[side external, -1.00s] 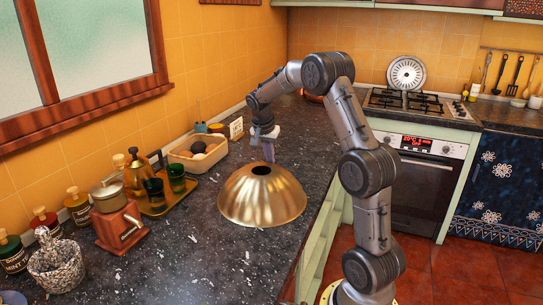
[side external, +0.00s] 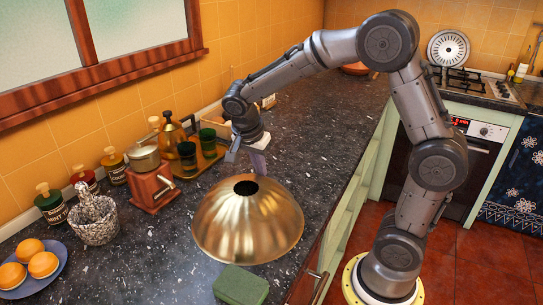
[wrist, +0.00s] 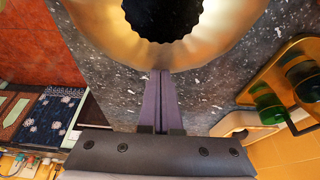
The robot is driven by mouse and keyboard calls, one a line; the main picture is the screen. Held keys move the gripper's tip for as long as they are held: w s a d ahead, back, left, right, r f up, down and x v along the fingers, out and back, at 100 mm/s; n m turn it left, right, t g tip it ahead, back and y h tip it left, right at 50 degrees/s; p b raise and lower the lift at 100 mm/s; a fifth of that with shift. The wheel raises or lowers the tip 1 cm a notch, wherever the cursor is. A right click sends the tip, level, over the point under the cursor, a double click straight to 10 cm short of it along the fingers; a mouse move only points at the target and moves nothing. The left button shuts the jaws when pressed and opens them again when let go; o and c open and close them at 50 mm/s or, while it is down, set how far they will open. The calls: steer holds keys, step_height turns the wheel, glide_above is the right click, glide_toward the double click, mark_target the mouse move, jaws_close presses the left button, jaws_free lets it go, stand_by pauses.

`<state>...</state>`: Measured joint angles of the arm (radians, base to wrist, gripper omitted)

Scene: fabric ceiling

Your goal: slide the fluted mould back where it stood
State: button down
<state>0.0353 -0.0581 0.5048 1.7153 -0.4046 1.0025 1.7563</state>
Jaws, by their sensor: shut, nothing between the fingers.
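The fluted mould (side external: 247,226) is a brass-coloured dome with a dark round hole on top. It stands on the dark speckled counter in the side view. In the wrist view its curved side (wrist: 215,42) and dark, scalloped opening fill the top. My gripper (side external: 259,172) is low at the mould's far side, and its purple fingers (wrist: 161,78) are together with nothing between them. The fingertips are at the mould's rim in the wrist view; whether they touch it I cannot tell.
A green sponge (side external: 241,286) lies just in front of the mould. To the left are a red grinder (side external: 152,187), a speckled mortar (side external: 95,220) and a plate of orange-topped items (side external: 60,268). A tray (side external: 207,164) with green glasses stands behind. The counter's right edge is close.

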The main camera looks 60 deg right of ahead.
steer(key=shift+s+a+f, duration=0.15)
steer(key=shift+a+f, duration=0.1)
steer(key=shift+a, duration=0.35)
